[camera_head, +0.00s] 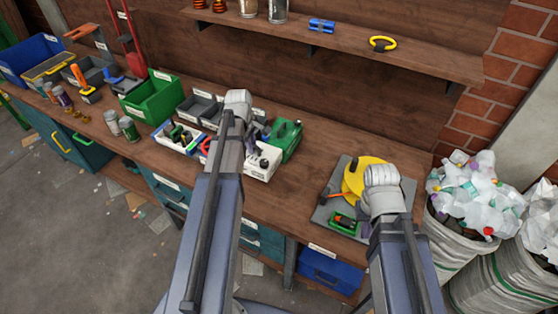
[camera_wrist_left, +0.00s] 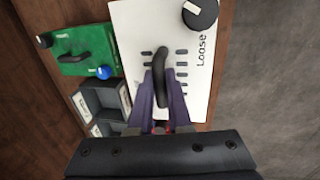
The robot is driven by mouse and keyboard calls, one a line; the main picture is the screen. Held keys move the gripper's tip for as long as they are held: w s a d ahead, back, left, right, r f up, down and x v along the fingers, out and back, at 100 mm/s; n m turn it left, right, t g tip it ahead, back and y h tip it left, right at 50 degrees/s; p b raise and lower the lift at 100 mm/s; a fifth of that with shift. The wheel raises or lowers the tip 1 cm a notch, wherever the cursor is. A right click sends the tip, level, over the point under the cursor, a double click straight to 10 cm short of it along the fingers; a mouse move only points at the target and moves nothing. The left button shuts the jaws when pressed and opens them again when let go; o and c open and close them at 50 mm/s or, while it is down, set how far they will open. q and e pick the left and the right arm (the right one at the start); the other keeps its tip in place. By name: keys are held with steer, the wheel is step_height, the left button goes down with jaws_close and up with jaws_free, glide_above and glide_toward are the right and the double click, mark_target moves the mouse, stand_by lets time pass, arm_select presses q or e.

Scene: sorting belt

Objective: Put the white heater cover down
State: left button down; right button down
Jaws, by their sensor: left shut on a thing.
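The white heater cover (camera_wrist_left: 135,30) is a flat white panel with dark slots, a black bar handle, a black knob and the word "Loose". My left gripper (camera_wrist_left: 161,85) has its fingers on either side of the black handle and is shut on it. In the head view the cover (camera_head: 259,172) shows to the right of my left arm, over the bench; my arm hides part of it and the left fingertips. I cannot tell whether the cover touches the bench. My right arm reaches over the grey mat (camera_head: 328,213), and its fingers are hidden.
A green unit (camera_wrist_left: 85,45) with a black handle and knobs lies beside the cover, with small grey bins (camera_wrist_left: 102,103) nearby. A yellow round thing (camera_head: 358,176) and a small green item (camera_head: 345,223) lie on the mat. The bench (camera_head: 318,158) is bare between the cover and the mat.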

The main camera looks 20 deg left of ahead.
mark_target(250, 158)
arm_select(q)
steer(key=shift+d+f, duration=0.15)
steer(key=shift+f, duration=0.15)
steer(key=f+b, duration=0.1)
steer(key=b, duration=0.1)
steer(key=s+f+b, duration=0.1)
steer(key=f, duration=0.1)
steer(key=shift+d+b, duration=0.1)
steer(key=shift+b, duration=0.25)
step_height(250, 158, down, 10)
steer(key=b, duration=0.9)
steer(key=shift+r+b, duration=0.1)
steer(key=shift+b, duration=0.25)
steer(key=shift+f, duration=0.25)
steer(key=c, duration=0.9)
jaws_free()
steer(key=shift+r, duration=0.1)
steer(key=shift+o, duration=0.2)
steer(key=shift+r, duration=0.15)
steer(key=r+p, duration=0.4)
steer(key=s+r+p, duration=0.1)
steer(key=r+p, duration=0.3)
steer(key=s+r+p, duration=0.1)
steer(key=r+p, duration=0.3)
steer(key=shift+s, duration=0.15)
steer(key=shift+f, duration=0.1)
